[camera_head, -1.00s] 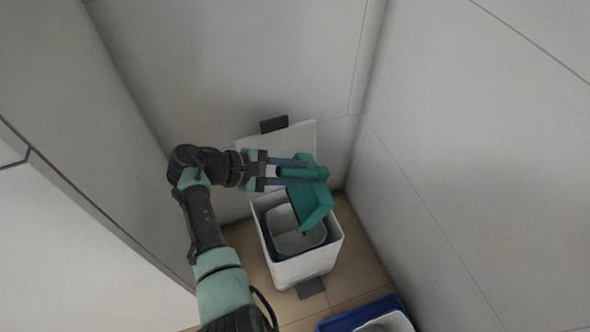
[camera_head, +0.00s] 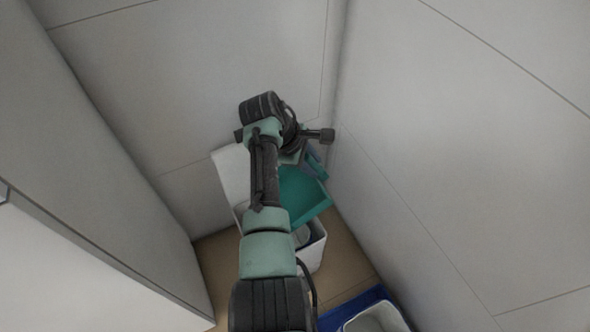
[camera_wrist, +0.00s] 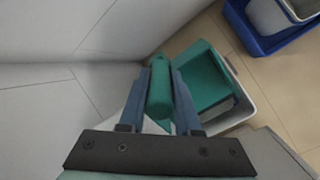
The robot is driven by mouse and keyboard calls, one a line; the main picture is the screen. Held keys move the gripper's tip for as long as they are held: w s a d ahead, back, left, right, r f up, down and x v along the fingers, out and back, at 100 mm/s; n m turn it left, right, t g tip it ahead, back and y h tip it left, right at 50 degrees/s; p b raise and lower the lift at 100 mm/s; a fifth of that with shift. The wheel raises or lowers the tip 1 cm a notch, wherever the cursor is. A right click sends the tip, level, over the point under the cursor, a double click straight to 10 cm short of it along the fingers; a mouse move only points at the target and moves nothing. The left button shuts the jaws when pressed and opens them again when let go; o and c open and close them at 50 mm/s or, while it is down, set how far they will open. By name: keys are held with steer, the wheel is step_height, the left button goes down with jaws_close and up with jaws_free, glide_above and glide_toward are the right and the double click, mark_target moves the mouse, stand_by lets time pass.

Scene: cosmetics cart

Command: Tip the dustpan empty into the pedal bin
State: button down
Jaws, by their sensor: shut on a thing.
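The teal dustpan (camera_head: 305,196) is above the white pedal bin (camera_head: 316,257) in the head view. Its broad teal face is visible and slanted, and I see no debris on it. In the wrist view the dustpan's round handle (camera_wrist: 160,95) lies between the fingers of my gripper (camera_wrist: 161,68), which is shut on it. The pan part extends to the right, over the bin (camera_wrist: 243,108). The bin's lid (camera_head: 231,172) stands open at the back. My arm and the dustpan hide much of the bin's opening.
A blue tray (camera_head: 337,318) with a pale container (camera_head: 376,319) stands on the tan floor (camera_head: 345,262) at front right. It also shows in the wrist view (camera_wrist: 247,38). Grey walls (camera_head: 430,150) close in behind and right; a pale cabinet-like panel (camera_head: 90,265) stands left.

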mark_target(324, 170)
steer(key=d+y+b, duration=0.1)
steer(key=w+d+f+g+y+b, duration=0.1)
steer(key=b, duration=0.1)
steer(key=d+f+y+b, duration=0.1)
steer(key=shift+w+d+b, duration=0.2)
steer(key=shift+w+b, duration=0.05)
steer(key=shift+b, duration=0.1)
steer(key=b, duration=0.2)
steer(key=d+y+b, duration=0.1)
steer(key=shift+w+f+g+b, duration=0.15)
steer(key=shift+g+b, duration=0.25)
steer(key=b, duration=0.5)
steer(key=shift+w+d+f, duration=0.15)
steer(key=shift+w+d, duration=0.1)
steer(key=shift+d+y+b, duration=0.15)
steer(key=shift+y+b, duration=0.25)
steer(key=shift+b, duration=0.6)
steer(key=shift+r+b, duration=0.25)
steer(key=shift+b, duration=0.5)
steer(key=shift+s, duration=0.15)
